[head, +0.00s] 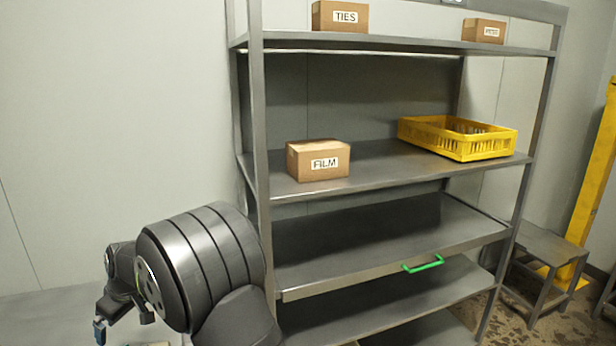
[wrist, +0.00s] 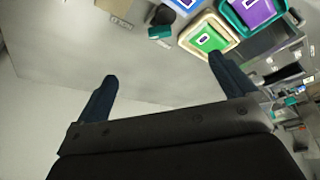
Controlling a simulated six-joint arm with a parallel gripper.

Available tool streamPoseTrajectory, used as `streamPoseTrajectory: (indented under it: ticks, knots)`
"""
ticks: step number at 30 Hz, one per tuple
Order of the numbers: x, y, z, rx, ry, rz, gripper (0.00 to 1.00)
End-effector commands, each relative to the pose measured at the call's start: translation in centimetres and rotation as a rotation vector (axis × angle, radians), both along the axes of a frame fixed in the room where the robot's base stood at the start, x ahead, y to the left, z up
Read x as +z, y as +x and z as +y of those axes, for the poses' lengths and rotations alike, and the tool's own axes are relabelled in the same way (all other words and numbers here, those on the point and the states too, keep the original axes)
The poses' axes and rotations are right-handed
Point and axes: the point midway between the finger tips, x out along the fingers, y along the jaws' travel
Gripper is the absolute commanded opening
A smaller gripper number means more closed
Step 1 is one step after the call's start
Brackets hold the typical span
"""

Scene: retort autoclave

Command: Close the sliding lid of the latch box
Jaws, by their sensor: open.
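My gripper (wrist: 160,74) is open, its two dark fingers spread wide with nothing between them. In the head view, my gripper (head: 100,330) hangs at the lower left over a pale surface. No latch box with a sliding lid can be made out for certain in either view. In the wrist view, a cream-rimmed container with a green inside or top (wrist: 208,38) lies beyond the right finger. A teal-rimmed one with a purple top (wrist: 256,12) is beside it. I cannot tell whether either is the latch box.
A grey shelf rack (head: 390,160) fills the head view's middle, holding a FILM carton (head: 318,160), a yellow crate (head: 456,138) and a TIES carton (head: 340,16). A green handle (head: 423,264) is on a lower shelf edge. A small dark object (wrist: 162,16) shows in the wrist view.

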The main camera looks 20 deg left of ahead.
Motion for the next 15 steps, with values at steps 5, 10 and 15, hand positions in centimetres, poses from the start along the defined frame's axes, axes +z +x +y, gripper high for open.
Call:
streamPoseTrajectory:
  ticks: [5, 10, 15]
  knots:
    - [-0.82, -0.05, 0.37, -0.001, 0.001, 0.0, 1.0]
    - [-0.88, -0.05, 0.4, -0.001, 0.001, 0.0, 1.0]
    - [-0.88, -0.05, 0.38, -0.001, 0.0, -0.001, 0.82]
